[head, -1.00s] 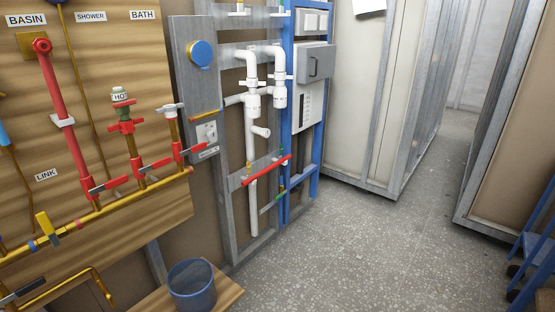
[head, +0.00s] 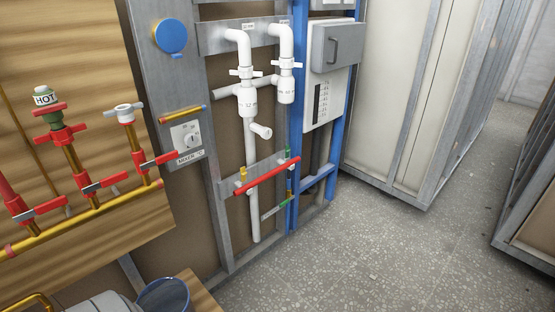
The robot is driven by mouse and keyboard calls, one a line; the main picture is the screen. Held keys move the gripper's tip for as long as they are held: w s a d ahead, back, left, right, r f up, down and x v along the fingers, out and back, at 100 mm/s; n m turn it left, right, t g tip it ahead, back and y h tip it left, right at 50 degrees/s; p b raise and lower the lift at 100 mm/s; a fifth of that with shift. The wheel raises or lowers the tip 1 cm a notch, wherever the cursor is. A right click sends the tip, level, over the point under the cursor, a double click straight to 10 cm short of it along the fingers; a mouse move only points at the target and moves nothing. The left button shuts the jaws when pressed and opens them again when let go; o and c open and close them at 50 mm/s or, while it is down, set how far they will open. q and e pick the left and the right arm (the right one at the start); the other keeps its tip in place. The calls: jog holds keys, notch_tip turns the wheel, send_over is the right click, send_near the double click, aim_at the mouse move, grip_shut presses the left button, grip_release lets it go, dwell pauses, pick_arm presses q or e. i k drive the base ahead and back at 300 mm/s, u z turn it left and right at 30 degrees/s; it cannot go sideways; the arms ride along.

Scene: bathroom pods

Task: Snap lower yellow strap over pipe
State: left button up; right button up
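A small yellow piece (head: 243,173), which looks like the yellow strap, stands on the grey crossbar just left of the white vertical drain pipe (head: 251,150). It looks upright and not over the pipe, but it is too small to be sure. A red bar (head: 268,176) crosses in front of the pipe just below it. Small green and yellow pieces (head: 288,182) show by the blue post to the right. Neither of my grippers is in view.
A blue bucket (head: 165,297) stands on a wooden board at lower left. Brass pipework (head: 90,214) with red levers is on the wooden panel at left. A grey box (head: 338,46) hangs on the blue frame. Speckled floor (head: 350,255) is clear in front and to the right.

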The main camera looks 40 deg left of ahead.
aim_at(244, 173)
jog(key=u, duration=0.4)
jog(key=i, duration=0.8)
jog(key=u, duration=0.55)
